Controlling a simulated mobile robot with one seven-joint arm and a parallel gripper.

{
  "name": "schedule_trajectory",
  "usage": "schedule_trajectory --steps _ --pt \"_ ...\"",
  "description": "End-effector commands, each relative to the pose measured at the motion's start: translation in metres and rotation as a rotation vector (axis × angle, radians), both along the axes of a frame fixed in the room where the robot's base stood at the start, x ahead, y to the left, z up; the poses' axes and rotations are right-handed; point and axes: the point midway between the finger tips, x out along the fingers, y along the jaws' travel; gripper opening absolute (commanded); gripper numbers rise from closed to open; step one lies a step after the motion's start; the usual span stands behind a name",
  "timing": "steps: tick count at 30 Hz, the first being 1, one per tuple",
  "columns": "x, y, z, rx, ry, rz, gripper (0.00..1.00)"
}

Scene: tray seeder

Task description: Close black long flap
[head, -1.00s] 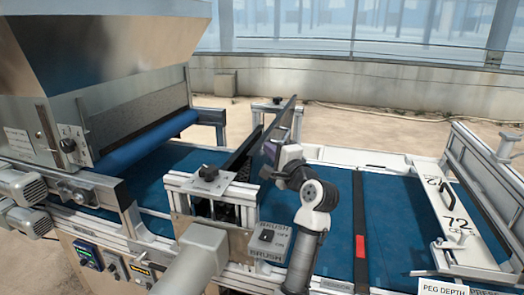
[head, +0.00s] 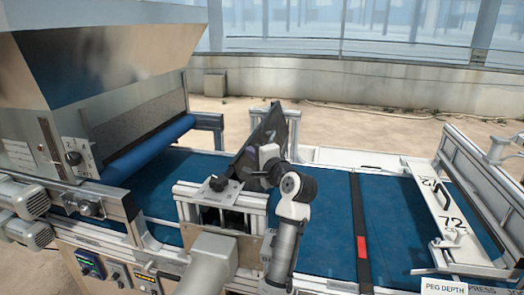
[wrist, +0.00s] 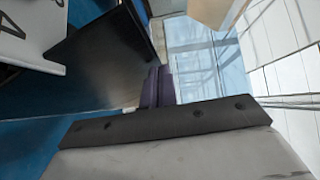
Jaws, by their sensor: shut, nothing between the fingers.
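The black long flap (head: 264,128) stands raised and tilted over the brush unit in the middle of the machine, with its broad dark face showing in the head view. In the wrist view the flap (wrist: 95,60) fills the upper left as a dark, glossy panel. My gripper (wrist: 158,86) shows there as two purple fingers side by side, shut and empty, close to the flap's right edge. I cannot tell whether they touch it. In the head view my wrist is in front of the flap's lower part, and the fingers are hard to make out.
The brush unit's metal frame (head: 192,205) with a black knob stands left of my arm. A blue roller (head: 148,150) and steel hopper (head: 120,65) are at the left.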

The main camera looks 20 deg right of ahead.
Motion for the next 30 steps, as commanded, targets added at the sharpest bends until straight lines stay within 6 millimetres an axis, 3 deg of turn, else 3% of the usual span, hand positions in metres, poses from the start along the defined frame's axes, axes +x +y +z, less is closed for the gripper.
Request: schedule_trajectory --steps 12,30 --pt "0.014 0.022 -0.005 -0.036 0.026 0.001 0.00" --pt "0.016 0.023 -0.005 -0.036 0.025 0.001 0.00"
